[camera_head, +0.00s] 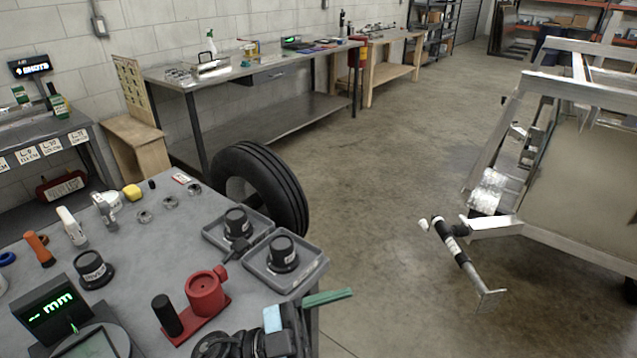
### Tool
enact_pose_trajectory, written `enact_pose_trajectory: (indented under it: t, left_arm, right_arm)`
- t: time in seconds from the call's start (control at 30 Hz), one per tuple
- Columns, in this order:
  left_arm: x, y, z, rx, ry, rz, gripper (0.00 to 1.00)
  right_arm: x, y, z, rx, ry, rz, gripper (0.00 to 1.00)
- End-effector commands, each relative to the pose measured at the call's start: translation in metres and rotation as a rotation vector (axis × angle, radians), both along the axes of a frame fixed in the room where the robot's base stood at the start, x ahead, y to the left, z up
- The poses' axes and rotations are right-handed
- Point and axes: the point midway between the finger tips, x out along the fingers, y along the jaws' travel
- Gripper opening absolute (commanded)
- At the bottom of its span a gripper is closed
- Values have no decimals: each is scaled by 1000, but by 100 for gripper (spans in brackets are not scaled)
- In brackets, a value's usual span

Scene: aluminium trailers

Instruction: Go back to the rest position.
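Neither of my grippers can be made out for certain in the head view. A dark, jointed mechanical part (222,345) shows at the bottom edge, cut off by the frame. A light blue block (273,318) and a green bar (327,298) are beside it at the table's right edge. I cannot tell whether the dark part belongs to one of my arms.
A grey table (140,240) at the lower left holds a red fixture (206,292), two grey trays (285,262) and several small tools. A tyre (262,188) stands behind it. An aluminium trailer (570,180) is at right, with its hitch sticking out. Concrete floor between is clear.

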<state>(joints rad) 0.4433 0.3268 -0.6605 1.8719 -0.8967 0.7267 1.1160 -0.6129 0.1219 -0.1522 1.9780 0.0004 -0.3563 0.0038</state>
Motion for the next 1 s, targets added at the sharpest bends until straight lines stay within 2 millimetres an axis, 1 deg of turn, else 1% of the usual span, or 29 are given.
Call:
enact_pose_trajectory:
  t: [0.03, 0.1, 0.17, 0.27, 0.3, 0.37, 0.4, 0.47, 0.5, 0.57, 0.6, 0.67, 0.7, 0.77, 0.8, 0.83, 0.9, 1.0]
  left_arm:
    - [6, 9, -7, -50, 58, 97, 76]
    - [17, 25, -19, -96, 128, 238, 76]
    - [24, 41, -35, -115, 195, 360, 76]
    - [30, 71, -70, -111, 319, 560, 76]
    - [30, 84, -87, -96, 373, 638, 76]
    - [25, 104, -115, -62, 457, 748, 76]
    - [20, 117, -135, -29, 513, 816, 76]
    - [8, 135, -164, 26, 598, 906, 76]
    - [-1, 146, -182, 67, 650, 957, 76]
    - [-18, 162, -208, 129, 726, 1020, 76]
    - [-31, 171, -224, 172, 776, 1056, 76]
    - [-51, 185, -247, 240, 850, 1102, 76]
    - [-67, 193, -262, 288, 898, 1126, 76]
    - [-90, 204, -281, 358, 966, 1155, 76]
    - [-105, 211, -292, 401, 1009, 1169, 76]
    - [-117, 215, -300, 432, 1040, 1176, 76]
    - [-140, 224, -313, 496, 1096, 1187, 76]
    - [-162, 231, -325, 556, 1151, 1191, 76]
  right_arm:
    - [1, -1, 1, -2, -4, 1, 76]
    - [2, -1, 2, -2, -6, 2, 76]
    - [2, -1, 3, -2, -8, 2, 76]
    - [4, -1, 5, -3, -12, 2, 76]
    - [4, -1, 5, -3, -13, 2, 76]
    - [5, -1, 6, -3, -15, 1, 76]
    - [6, -1, 7, -3, -17, 1, 76]
    - [6, -1, 8, -2, -19, 1, 76]
    - [7, -1, 8, -1, -20, 0, 76]
    - [7, -1, 9, -1, -22, -1, 76]
    - [8, 0, 10, 0, -22, -2, 76]
    - [8, 0, 10, 2, -24, -4, 76]
    - [9, 1, 11, 2, -25, -4, 76]
    - [9, 1, 11, 3, -27, -7, 76]
    - [10, 1, 12, 4, -28, -7, 76]
    - [10, 1, 12, 4, -28, -7, 76]
    - [10, 1, 12, 5, -29, -8, 76]
    - [10, 1, 13, 4, -29, -8, 76]
